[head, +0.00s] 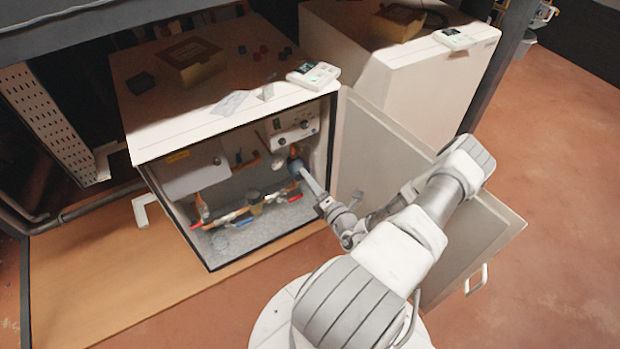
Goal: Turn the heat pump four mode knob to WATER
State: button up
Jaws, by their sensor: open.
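The open heat pump cabinet (236,127) stands in the middle of the head view, with its front uncovered. A white control panel (292,130) with a small dark display and small knobs sits in its upper right. The lettering and the mode knob's setting are too small to read. My gripper (299,171) reaches into the cabinet from the lower right, just below the panel and close to a blue-grey round part (294,160). It is open. Its fingertips are small and partly merge with the parts behind, so I cannot tell whether they touch anything.
The cabinet door (385,150) hangs open on the right, behind my arm. Pipes with coloured valve handles (245,212) run along the cabinet's lower part. A white box (195,170) fills its upper left. Another heat pump (425,85) stands behind right.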

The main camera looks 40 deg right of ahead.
jog(key=shift+s+a, duration=0.15)
jog(key=shift+s, duration=0.55)
